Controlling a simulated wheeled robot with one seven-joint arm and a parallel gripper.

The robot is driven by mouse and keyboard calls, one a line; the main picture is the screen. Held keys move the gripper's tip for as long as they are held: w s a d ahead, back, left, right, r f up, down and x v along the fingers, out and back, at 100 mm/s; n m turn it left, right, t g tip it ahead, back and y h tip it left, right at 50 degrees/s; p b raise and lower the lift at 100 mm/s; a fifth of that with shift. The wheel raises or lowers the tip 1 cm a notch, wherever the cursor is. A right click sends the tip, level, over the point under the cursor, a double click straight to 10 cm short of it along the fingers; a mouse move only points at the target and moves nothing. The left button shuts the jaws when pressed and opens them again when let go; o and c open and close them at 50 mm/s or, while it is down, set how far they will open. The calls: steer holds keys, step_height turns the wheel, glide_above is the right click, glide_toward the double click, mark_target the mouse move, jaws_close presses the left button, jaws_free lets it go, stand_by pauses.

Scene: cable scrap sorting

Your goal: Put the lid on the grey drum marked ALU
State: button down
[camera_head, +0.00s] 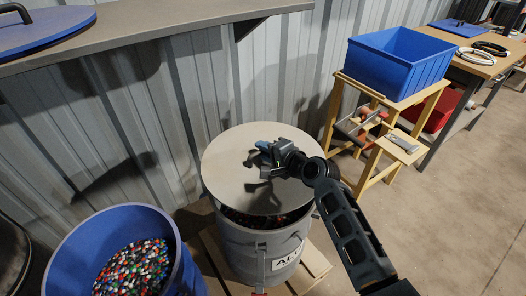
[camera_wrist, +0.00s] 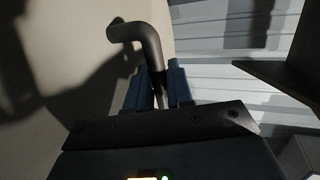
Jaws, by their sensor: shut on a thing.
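The grey drum marked ALU (camera_head: 240,246) stands on a wooden pallet, its label facing front right. Its round grey-beige lid (camera_head: 228,170) is over it, with coloured scrap in the drum showing below the lid's near edge. The lid is not flush on the rim there; whether its far side touches is hidden. My gripper (camera_head: 262,158) is above the lid and shut on its handle. In the wrist view the dark bent handle (camera_wrist: 148,42) rises between the blue fingers (camera_wrist: 160,88), with the pale lid (camera_wrist: 65,50) behind.
A blue drum (camera_head: 185,262) of coloured granules stands at the front left. A grey shelf (camera_head: 150,30) along the wall carries a blue lid (camera_head: 60,28). A blue crate (camera_head: 400,62) sits on a wooden stand at the right. The floor at the right is clear.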

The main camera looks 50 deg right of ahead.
mark_target(281, 181)
step_height(281, 181, down, 9)
steer(key=b, duration=0.8)
stand_by(0.4)
stand_by(0.9)
steer(key=c, duration=1)
jaws_free()
steer(key=shift+f, duration=0.1)
steer(key=shift+o, duration=0.4)
steer(key=shift+s+f, duration=0.1)
steer(key=shift+f, duration=0.05)
steer(key=shift+v, duration=3.95)
